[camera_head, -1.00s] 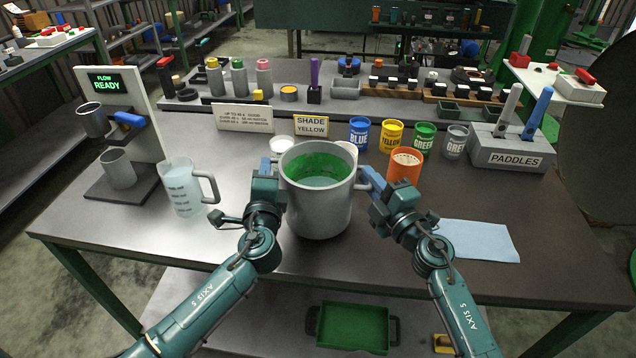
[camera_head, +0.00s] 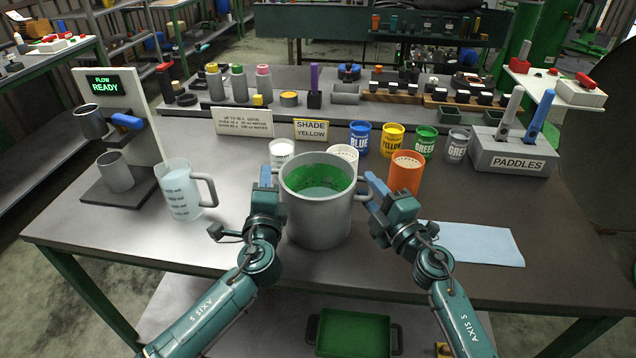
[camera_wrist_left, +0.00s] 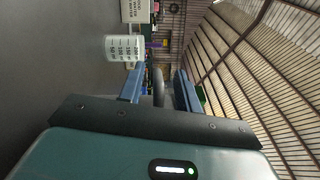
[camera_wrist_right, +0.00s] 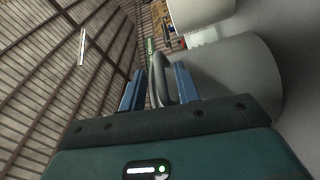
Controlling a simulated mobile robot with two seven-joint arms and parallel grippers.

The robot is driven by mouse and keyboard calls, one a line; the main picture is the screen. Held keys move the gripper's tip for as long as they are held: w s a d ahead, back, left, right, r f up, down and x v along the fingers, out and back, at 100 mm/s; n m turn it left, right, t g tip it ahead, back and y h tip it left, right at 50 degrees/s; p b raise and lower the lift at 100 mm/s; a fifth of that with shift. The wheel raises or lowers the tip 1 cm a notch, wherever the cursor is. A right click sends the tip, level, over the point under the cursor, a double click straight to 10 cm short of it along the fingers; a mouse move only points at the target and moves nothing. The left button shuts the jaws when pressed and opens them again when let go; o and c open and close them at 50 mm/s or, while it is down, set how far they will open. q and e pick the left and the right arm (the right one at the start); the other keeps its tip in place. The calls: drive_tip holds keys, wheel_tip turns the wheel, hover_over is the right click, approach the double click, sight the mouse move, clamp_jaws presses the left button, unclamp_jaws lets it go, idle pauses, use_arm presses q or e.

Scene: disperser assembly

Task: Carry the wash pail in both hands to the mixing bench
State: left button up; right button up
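The wash pail (camera_head: 318,218) is a large grey pot with green on its inner wall and clear liquid inside. It appears to stand upright on the front middle of the dark bench (camera_head: 130,235). My left gripper (camera_head: 266,178) is at its left handle; the handle shows between the parted blue fingers in the left wrist view (camera_wrist_left: 158,88). My right gripper (camera_head: 370,185) is at its right handle, which lies between the parted fingers in the right wrist view (camera_wrist_right: 158,82). I see gaps beside both handles. The pail hides its base contact.
A clear measuring jug (camera_head: 183,192) and the flow stand (camera_head: 118,190) are left. White cups (camera_head: 282,150) stand close behind the pail; an orange cup (camera_head: 405,176), colour cups and the paddle holder (camera_head: 508,152) are right. A blue cloth (camera_head: 475,244) lies front right. A green tray (camera_head: 352,335) is below.

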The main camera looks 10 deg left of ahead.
drive_tip(key=shift+s+d, duration=0.15)
use_arm(q)
drive_tip(key=v, duration=1.1)
drive_tip(key=shift+s, duration=0.2)
use_arm(e)
drive_tip(key=v, duration=1.1)
drive_tip(key=shift+s+d, duration=0.2)
drive_tip(key=shift+s, duration=0.05)
